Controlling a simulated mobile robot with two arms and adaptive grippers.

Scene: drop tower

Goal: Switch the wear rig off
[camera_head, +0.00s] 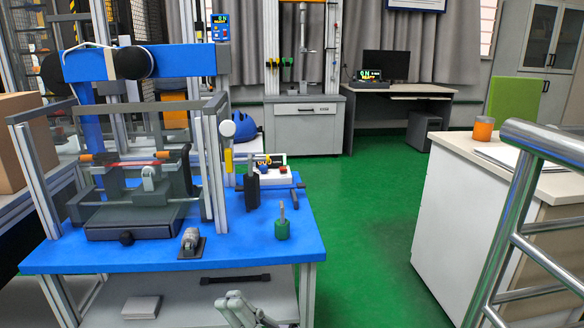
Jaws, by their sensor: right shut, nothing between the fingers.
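A rig with a blue top beam (170,62), grey frame posts and a grey base stands on the blue table (150,258). No label shows which machine is the wear rig. To the right of the frame is a small white control box (270,178) with a red and a blue button and a small display. A blue box with a lit display (220,27) sits at the beam's upper right and seems to read ON. My right gripper (235,301) is shut and empty at the bottom edge, in front of the table and apart from it. My left gripper is not in view.
A metal railing (505,220) and white counter (470,200) stand at right. Green floor (365,230) between is clear. A desk (400,88) behind has another lit display (371,74).

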